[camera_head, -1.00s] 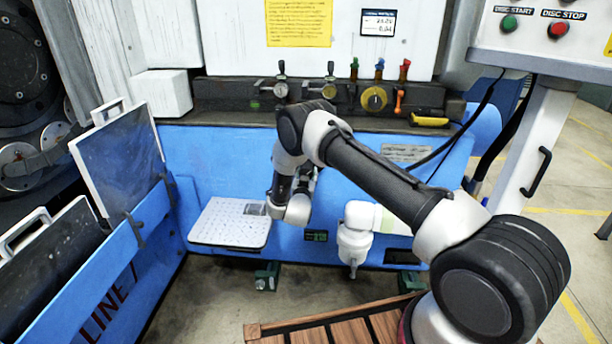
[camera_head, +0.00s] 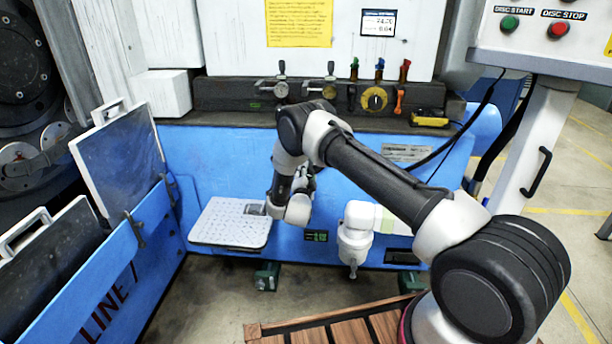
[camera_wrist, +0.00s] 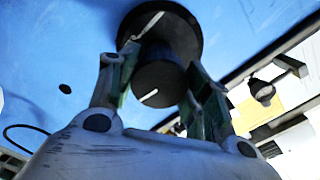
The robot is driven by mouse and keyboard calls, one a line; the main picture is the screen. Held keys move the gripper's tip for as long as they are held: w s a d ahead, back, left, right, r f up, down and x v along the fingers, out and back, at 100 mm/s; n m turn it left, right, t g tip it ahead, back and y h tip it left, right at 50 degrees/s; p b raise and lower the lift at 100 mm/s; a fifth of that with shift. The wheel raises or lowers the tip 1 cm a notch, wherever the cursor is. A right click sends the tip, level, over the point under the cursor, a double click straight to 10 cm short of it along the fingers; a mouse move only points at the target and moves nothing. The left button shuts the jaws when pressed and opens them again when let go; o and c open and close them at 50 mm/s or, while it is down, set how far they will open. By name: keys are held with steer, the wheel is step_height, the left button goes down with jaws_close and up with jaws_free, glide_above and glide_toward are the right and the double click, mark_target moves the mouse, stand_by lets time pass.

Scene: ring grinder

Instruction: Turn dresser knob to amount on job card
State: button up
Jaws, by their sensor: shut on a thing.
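The dresser knob shows in the wrist view as a black round knob (camera_wrist: 159,76) with a white pointer line, on a dark round base against the blue panel. My gripper (camera_wrist: 162,66) has one finger on each side of the knob and is shut on it. In the head view, my wrist hides the knob and most of the gripper. A yellow sheet with small print (camera_head: 299,22) hangs on the white cabinet, and a small display (camera_head: 378,23) with digits is beside it. I cannot read these reliably.
A white perforated tray (camera_head: 230,222) juts out left of my wrist. A white filter-like housing (camera_head: 354,240) is on the right. Valves and a yellow dial (camera_head: 374,98) line the dark ledge above. A wooden pallet (camera_head: 340,322) lies on the floor in front.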

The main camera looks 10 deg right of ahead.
steer(key=m, duration=0.6)
steer(key=shift+f+m, duration=0.1)
steer(key=shift+m, duration=0.2)
steer(key=m, duration=0.5)
steer(key=shift+m, duration=0.3)
steer(key=o, duration=1)
steer(key=shift+o, duration=0.2)
steer(key=v, duration=1.2)
